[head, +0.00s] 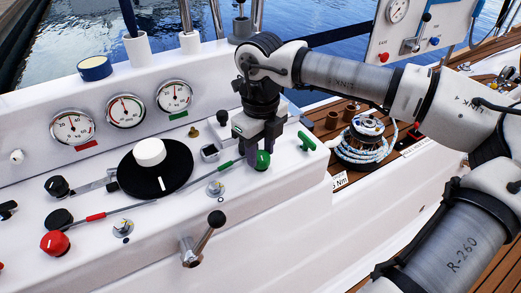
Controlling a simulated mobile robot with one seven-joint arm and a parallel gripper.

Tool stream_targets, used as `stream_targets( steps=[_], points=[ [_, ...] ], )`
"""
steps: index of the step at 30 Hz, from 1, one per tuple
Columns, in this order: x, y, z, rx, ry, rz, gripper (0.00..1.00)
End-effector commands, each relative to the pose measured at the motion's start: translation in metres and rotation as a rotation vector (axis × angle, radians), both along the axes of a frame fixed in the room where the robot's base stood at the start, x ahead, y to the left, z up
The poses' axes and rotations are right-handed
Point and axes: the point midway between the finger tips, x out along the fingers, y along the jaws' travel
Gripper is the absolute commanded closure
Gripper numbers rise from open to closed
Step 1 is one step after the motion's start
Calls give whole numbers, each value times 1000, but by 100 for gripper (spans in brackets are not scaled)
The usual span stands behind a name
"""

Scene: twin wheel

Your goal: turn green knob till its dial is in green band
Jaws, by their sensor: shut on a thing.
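The green knob (263,160) sits at the right end of the white console, at the end of a thin rod with a green sleeve. My gripper (258,151) points down over it with its fingers shut on the knob, partly hiding it. The dial with the green tag (174,97) is the rightmost of three round gauges on the upright panel. Its red needle points roughly upward. Its scale is too small to tell whether the needle is in a green band.
A red knob (54,243) and a black disc with a white knob (150,152) are at left. A lever (203,238) stands in front, and a green T-handle (307,141) is close right of my gripper. A rope-wound winch (362,143) stands beyond.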

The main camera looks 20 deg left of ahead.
Motion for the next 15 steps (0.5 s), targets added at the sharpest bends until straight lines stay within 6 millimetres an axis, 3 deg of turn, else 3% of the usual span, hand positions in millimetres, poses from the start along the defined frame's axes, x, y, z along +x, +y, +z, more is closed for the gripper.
stream_targets(
  steps=[10, 11, 15],
  points=[
    [0, 0, 1, 1, 0, -2, 85],
    [0, 0, 1, 1, 0, -2, 61],
    [0, 0, 1, 1, 0, -1, 43]
  ],
)
